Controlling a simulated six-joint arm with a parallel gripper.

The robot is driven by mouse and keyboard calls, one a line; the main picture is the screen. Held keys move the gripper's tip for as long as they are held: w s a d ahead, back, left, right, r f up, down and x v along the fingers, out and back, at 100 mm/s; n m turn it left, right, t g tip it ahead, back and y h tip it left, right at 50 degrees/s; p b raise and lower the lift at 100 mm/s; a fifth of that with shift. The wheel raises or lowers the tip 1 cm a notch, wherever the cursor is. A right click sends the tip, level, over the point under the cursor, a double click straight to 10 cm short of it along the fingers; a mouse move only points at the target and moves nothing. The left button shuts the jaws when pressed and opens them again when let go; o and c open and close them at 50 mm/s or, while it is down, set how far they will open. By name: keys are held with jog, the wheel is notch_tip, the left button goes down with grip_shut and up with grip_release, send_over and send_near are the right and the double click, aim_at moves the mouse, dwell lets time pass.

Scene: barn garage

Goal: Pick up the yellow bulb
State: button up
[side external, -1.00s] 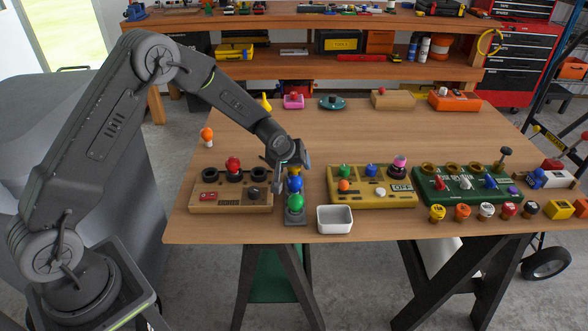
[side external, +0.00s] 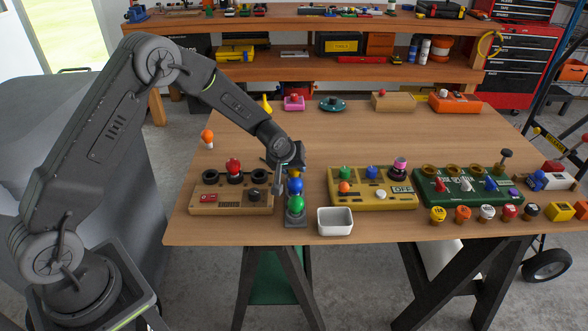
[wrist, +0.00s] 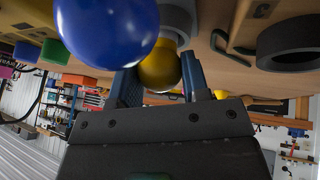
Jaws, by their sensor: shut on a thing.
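The yellow bulb (wrist: 160,68) sits between the two fingers of my gripper (wrist: 162,82) in the wrist view. My gripper is shut on it. In the side view my gripper (side external: 287,170) is at the far end of a dark holder (side external: 295,220) that carries a row of bulbs, and it largely hides the yellow bulb. The blue bulb (side external: 295,186) and the green bulb (side external: 296,203) stand in front of it in that row. The blue bulb (wrist: 105,30) is large and close in the wrist view. I cannot tell whether the yellow bulb is clear of its seat.
A tan box with sockets and a red bulb (side external: 234,167) stands left of the holder. A white bin (side external: 335,221) is just right of it. A yellow panel (side external: 385,199) and a green panel (side external: 455,198) stand farther right. The table's back middle (side external: 330,135) is clear.

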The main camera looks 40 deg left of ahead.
jog(key=shift+r, duration=0.1)
notch_tip(320, 180, up, 4)
jog(key=shift+r, duration=0.1)
jog(key=s+a+r, duration=0.7)
jog(key=a+r, duration=0.3)
jog(key=r, duration=0.2)
jog(key=s+a+m+g+h, duration=0.3)
jog(key=s+a+m+h, duration=0.4)
jog(key=s+m, duration=0.6)
jog(key=shift+m, duration=0.9)
jog(key=shift+w+d+f, duration=0.1)
jog(key=shift+w+f, duration=0.35)
jog(key=shift+f, duration=1.75)
jog(key=shift+w+a+f, duration=0.1)
jog(key=shift+w+f, duration=0.35)
jog(key=shift+f, duration=1.75)
jog(key=shift+w+d+f, duration=0.1)
jog(key=shift+w+f, duration=0.35)
jog(key=shift+f, duration=1.75)
jog(key=shift+f, duration=0.55)
